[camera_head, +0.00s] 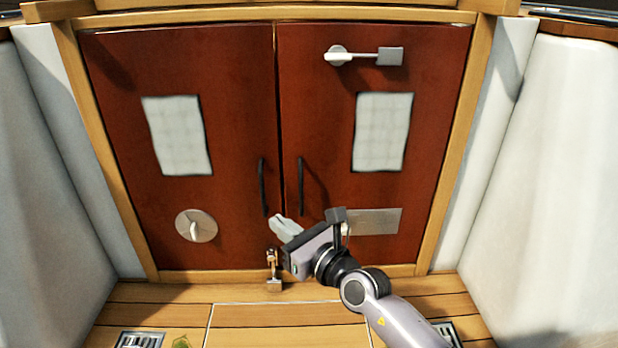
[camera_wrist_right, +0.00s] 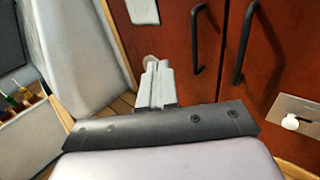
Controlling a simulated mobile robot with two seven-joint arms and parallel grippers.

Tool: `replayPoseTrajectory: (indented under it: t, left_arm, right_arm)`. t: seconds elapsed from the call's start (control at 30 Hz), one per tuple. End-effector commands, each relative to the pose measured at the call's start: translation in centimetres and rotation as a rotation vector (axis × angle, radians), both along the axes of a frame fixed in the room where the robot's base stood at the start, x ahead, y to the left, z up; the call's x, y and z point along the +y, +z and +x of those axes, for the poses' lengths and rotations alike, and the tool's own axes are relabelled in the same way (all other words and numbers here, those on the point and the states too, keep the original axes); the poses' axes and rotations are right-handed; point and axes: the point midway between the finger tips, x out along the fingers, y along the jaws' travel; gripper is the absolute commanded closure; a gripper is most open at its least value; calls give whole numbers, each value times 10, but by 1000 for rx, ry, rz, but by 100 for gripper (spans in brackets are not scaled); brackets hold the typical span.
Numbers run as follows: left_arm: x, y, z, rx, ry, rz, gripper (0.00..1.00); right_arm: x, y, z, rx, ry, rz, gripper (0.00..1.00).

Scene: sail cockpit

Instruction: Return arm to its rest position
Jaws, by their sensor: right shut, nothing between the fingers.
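My right gripper (camera_head: 279,224) is in front of the lower middle of the red double doors, near the seam between them. In the right wrist view its two pale fingers (camera_wrist_right: 156,85) are together, with nothing between them. My right arm comes in from the lower right of the head view. My left gripper and left arm are not in view.
The red left door (camera_head: 228,110) and right door (camera_head: 320,120) are closed, each with a black handle. A round dial (camera_head: 196,225) is on the left door. A latch (camera_head: 362,55) is at the upper right. A small padlock-like piece (camera_head: 273,284) stands by the sill. White walls flank both sides.

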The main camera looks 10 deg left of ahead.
Motion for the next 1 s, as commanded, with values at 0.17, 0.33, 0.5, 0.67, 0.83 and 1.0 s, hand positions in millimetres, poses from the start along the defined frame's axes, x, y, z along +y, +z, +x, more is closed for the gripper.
replayPoseTrajectory:
  t: [0.17, 0.33, 0.5, 0.67, 0.83, 1.0]
  left_arm:
    - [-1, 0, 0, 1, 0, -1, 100]
    - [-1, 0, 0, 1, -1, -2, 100]
    - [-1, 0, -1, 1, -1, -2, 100]
    - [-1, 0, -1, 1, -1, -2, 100]
    - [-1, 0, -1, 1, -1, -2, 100]
    - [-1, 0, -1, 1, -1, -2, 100]
  right_arm:
    - [-12, -12, -8, 144, -24, 153, 100]
    - [-51, -36, -23, 472, -107, 527, 100]
    - [-106, -71, -39, 807, -234, 937, 100]
    - [-164, -114, -63, 1085, -381, 1316, 100]
    - [-224, -164, -102, 1332, -555, 1715, 100]
    - [-277, -210, -157, 1524, -742, 2113, 100]
